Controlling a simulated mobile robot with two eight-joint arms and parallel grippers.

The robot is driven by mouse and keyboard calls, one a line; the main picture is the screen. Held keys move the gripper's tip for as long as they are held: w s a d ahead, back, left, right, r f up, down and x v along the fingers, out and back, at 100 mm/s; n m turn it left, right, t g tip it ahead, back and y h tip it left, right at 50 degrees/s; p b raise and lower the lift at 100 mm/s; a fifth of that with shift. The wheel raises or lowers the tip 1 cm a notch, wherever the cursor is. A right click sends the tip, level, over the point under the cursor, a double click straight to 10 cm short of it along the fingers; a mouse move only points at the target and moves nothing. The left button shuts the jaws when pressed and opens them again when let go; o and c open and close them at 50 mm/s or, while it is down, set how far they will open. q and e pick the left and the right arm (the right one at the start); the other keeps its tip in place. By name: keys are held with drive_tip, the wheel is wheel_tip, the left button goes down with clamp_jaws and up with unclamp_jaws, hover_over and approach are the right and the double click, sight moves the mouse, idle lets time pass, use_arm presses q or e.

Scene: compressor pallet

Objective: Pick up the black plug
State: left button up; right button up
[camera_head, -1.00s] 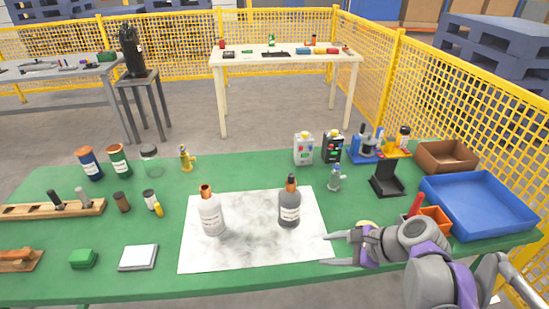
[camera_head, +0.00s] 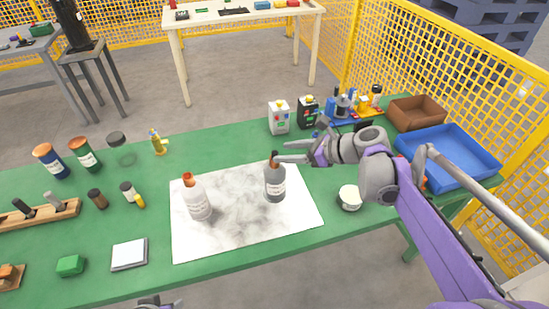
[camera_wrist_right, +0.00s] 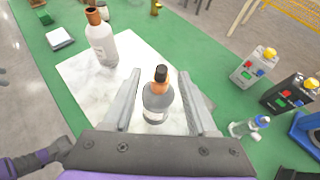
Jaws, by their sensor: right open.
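The black plug (camera_wrist_right: 161,73) sits upright in the copper-coloured neck of a grey bottle (camera_wrist_right: 158,102). In the head view the plug (camera_head: 275,155) is small and lies close to the right fingertips. The grey bottle (camera_head: 275,183) stands on a white marbled sheet. My right gripper (camera_head: 281,151) is open, reaching in from the right at the bottle's top. In the right wrist view its two fingers (camera_wrist_right: 160,75) appear on either side of the plug and neck; contact cannot be told. My left gripper (camera_head: 158,302) is mostly cut off at the bottom edge.
A white bottle (camera_head: 197,198) with a copper-coloured neck stands left on the sheet (camera_head: 235,233). Two control boxes (camera_head: 279,117) stand behind the right gripper. A round pale jar (camera_head: 349,198) is below the right arm. A blue tray (camera_head: 450,158) is at right.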

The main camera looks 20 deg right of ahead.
sight(276, 152)
drive_tip(key=x, duration=0.5)
drive_tip(key=shift+w+d, duration=0.1)
drive_tip(key=shift+d, duration=0.05)
clamp_jaws()
